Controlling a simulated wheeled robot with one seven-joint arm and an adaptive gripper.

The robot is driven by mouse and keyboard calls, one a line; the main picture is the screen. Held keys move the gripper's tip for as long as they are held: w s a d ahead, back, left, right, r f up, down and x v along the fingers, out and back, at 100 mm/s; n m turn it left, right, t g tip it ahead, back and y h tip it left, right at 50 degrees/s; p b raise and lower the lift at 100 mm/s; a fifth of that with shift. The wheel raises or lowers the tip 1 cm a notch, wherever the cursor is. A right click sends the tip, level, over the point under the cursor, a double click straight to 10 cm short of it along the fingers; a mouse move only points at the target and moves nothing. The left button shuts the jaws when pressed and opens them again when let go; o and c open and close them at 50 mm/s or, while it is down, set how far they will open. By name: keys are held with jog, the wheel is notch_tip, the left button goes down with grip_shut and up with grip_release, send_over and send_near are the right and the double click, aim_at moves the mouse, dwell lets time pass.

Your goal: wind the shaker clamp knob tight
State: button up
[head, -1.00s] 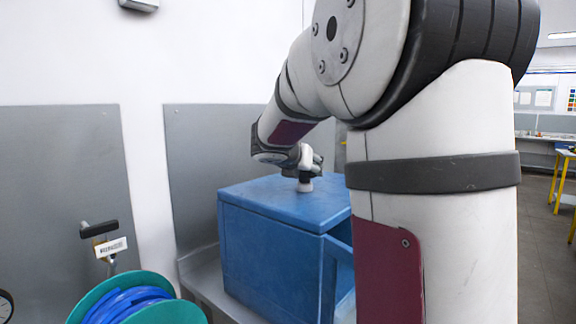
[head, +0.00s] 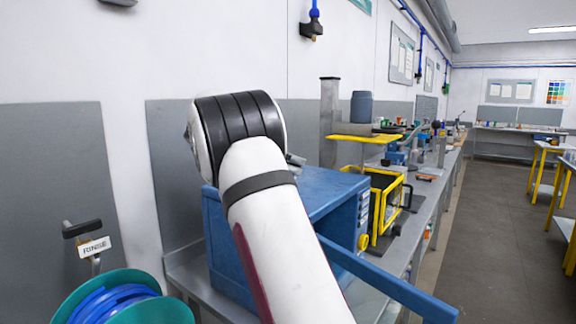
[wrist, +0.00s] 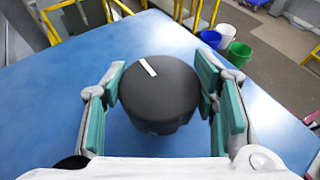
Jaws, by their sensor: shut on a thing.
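The clamp knob (wrist: 158,92) is a dark round knob with a white mark on its top, seen in the wrist view. It stands on the flat top of the blue shaker box (wrist: 70,85). My gripper (wrist: 161,84) is shut on the knob, with a teal pad on each side of it. In the head view the blue shaker box (head: 318,190) stands on the bench. My arm hides the knob and my gripper there.
A long blue panel (head: 390,285) juts out from the box's front at lower right. A yellow-framed machine (head: 385,205) stands to the right on the grey bench. A teal reel with blue hose (head: 125,305) is at lower left. The aisle floor (head: 470,240) is clear.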

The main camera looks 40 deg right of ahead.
jog(key=shift+f+m+g+y+b, duration=0.1)
jog(key=shift+m+g+y+b, duration=0.9)
jog(key=shift+m+g, duration=0.6)
jog(key=shift+s+m+g+y, duration=0.1)
jog(key=shift+m+g+y, duration=0.2)
jog(key=o, duration=1.2)
jog(key=shift+c, duration=0.2)
jog(key=shift+r, duration=0.2)
